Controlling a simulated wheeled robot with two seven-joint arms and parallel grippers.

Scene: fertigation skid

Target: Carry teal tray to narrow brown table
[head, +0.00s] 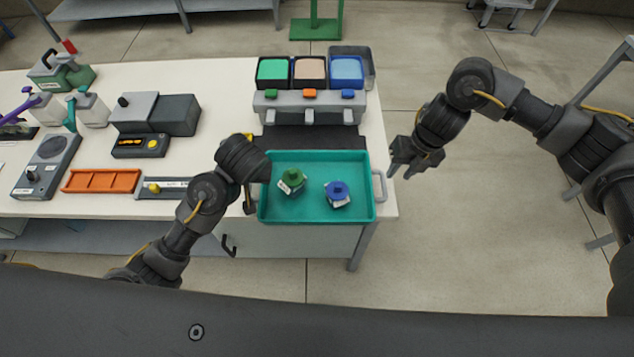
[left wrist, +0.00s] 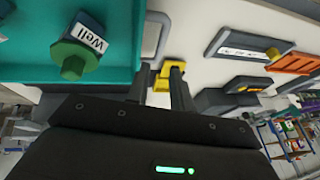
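The teal tray (head: 318,214) rests on the white bench near its right end. It holds a bottle with a green cap (head: 291,178) and a bottle with a blue cap (head: 337,192). A grey handle (head: 380,187) is on its right side. My left gripper (head: 250,202) is at the tray's left side, partly hidden by my arm. In the left wrist view its fingers (left wrist: 158,92) are apart near the left handle (left wrist: 153,38). My right gripper (head: 401,173) is open and empty, just right of and above the right handle. No narrow brown table is recognisable.
Behind the tray stands a grey dispenser (head: 308,105) with green, pink and blue bins on a dark mat. An orange tray (head: 102,181), grey devices and several jugs are on the bench's left. Floor is open right of the bench, with a green stand (head: 316,28) behind.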

